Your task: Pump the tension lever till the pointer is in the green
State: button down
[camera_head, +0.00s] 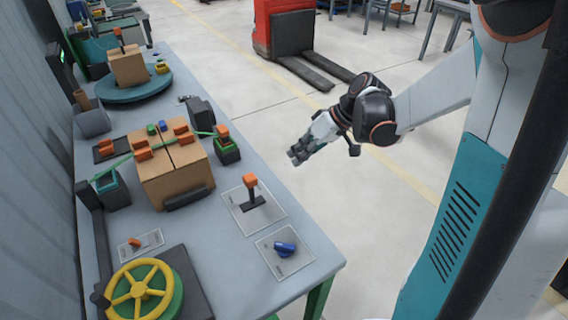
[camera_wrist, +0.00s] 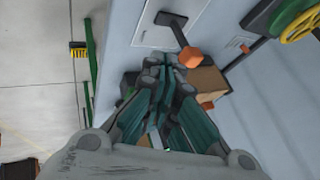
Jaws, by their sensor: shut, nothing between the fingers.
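A lever with an orange knob (camera_head: 250,181) and a dark stem stands on a pale plate (camera_head: 270,218) near the table's right edge. It also shows in the wrist view, where the orange knob (camera_wrist: 190,58) is just past my fingers. My gripper (camera_head: 296,156) is shut and empty, in the air off the table's right edge, up and to the right of the lever and apart from it. Its closed fingers (camera_wrist: 168,72) also show in the wrist view. I cannot make out a pointer or a green zone in either view.
A cardboard box (camera_head: 178,175) with a green strap stands left of the lever. A blue knob (camera_head: 285,248) is on a plate in front, and a yellow handwheel (camera_head: 140,290) is at the front left. A red forklift (camera_head: 284,30) stands behind.

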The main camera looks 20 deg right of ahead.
aim_at(256, 180)
jog(key=w+a+f+b, duration=0.1)
jog(key=a+f+b, duration=0.2)
jog(key=a+f, duration=0.4)
jog(key=shift+w+a+b, duration=0.35)
jog(key=shift+a, duration=0.5)
jog(key=shift+a, duration=0.1)
jog(key=shift+s+a+r+n+h+p, duration=0.2)
jog(key=shift+a+h+p, duration=0.25)
jog(key=shift+a+h, duration=0.15)
jog(key=shift+s+a+r+n+h+p, duration=0.1)
jog(key=shift+a+r+h+p, duration=0.1)
jog(key=shift+a+h+p, duration=0.4)
jog(key=shift+s+a+f+t+h, duration=0.15)
jog(key=shift+a+h, duration=0.3)
jog(key=shift+a, duration=0.35)
jog(key=shift+s+a+t+h, duration=0.1)
jog(key=shift+a+t+h, duration=0.1)
jog(key=shift+a+h, duration=0.4)
jog(key=shift+s+a+f+t+h, duration=0.15)
jog(key=shift+a+h, duration=0.1)
jog(key=shift+a, duration=0.7)
jog(key=shift+r, duration=0.1)
jog(key=shift+r, duration=0.1)
